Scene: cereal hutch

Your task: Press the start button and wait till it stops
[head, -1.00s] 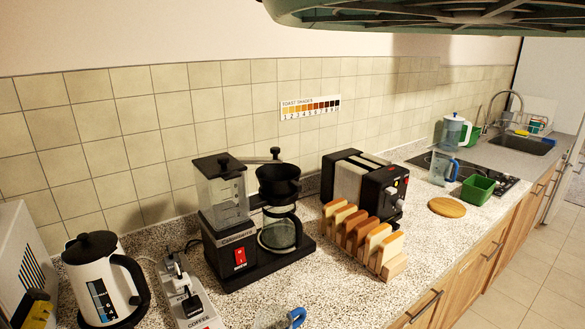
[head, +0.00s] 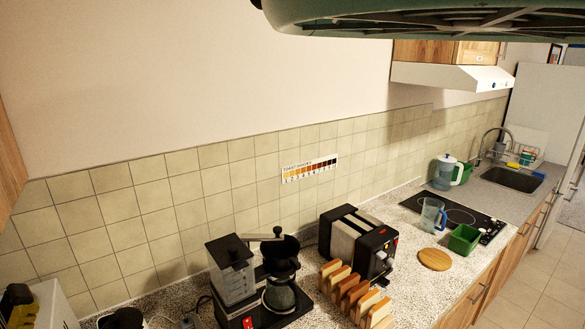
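No button marked start can be read in the head view. The black coffee maker (head: 232,278) stands on the counter with a clear tank and a glass pot. Its red switch (head: 248,322) shows at the bottom edge of the frame. The black and silver toaster (head: 357,246) stands to its right, with small controls on its right end. A white box-shaped unit (head: 50,305) is cut off at the lower left; its front is out of view. My gripper is not in view.
A rack of bread slices (head: 356,294) stands in front of the toaster. A round wooden board (head: 434,259), a clear jug (head: 431,214), a green bin (head: 464,238) and a hob (head: 447,208) lie farther right. The range hood (head: 455,78) hangs above.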

